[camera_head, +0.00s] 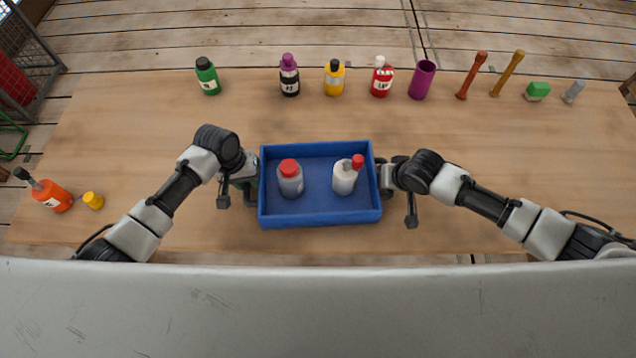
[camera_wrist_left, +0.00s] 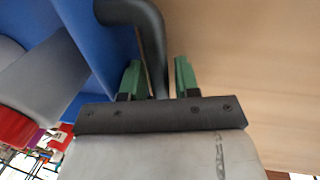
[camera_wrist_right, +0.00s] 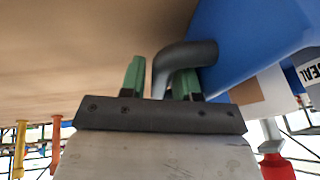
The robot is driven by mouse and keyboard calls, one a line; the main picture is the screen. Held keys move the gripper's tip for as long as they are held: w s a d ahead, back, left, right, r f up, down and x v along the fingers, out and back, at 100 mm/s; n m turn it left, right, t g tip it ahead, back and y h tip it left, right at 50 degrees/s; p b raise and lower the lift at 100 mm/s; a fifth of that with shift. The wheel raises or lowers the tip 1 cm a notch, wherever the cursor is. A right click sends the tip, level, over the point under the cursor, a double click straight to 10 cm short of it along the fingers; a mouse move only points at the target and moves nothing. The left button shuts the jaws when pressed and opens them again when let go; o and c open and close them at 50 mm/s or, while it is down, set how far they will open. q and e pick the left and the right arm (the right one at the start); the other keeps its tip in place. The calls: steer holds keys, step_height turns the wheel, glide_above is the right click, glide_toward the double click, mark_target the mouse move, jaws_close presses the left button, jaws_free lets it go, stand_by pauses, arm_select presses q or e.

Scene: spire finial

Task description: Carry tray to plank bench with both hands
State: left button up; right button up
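The blue tray (camera_head: 320,217) is on the plank-like table in front of me, with a grey bottle with a red lid (camera_head: 290,182) and a white bottle with a red top (camera_head: 345,178) standing inside it. My left gripper (camera_wrist_left: 158,75) is at the tray's left side, its green fingers either side of a dark handle (camera_wrist_left: 150,40), with a gap on one side. My right gripper (camera_wrist_right: 160,75) is at the right side, fingers either side of the other handle (camera_wrist_right: 190,53), with small gaps. Both look open. Whether the tray is lifted cannot be told.
Along the table's (camera_head: 480,130) back edge stand a green bottle (camera_head: 207,78), several other bottles, a purple cup (camera_head: 422,80), two rods and small blocks. An orange bottle (camera_head: 52,196) and yellow piece (camera_head: 93,200) are at the left. The table right of my right arm is clear.

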arm_select(q)
steer(key=shift+c, duration=0.4)
arm_select(e)
steer(key=shift+c, duration=0.4)
arm_select(q)
jaws_close()
arm_select(e)
jaws_close()
arm_select(q)
steer(key=shift+r, duration=0.15)
arm_select(e)
steer(key=shift+r, duration=0.15)
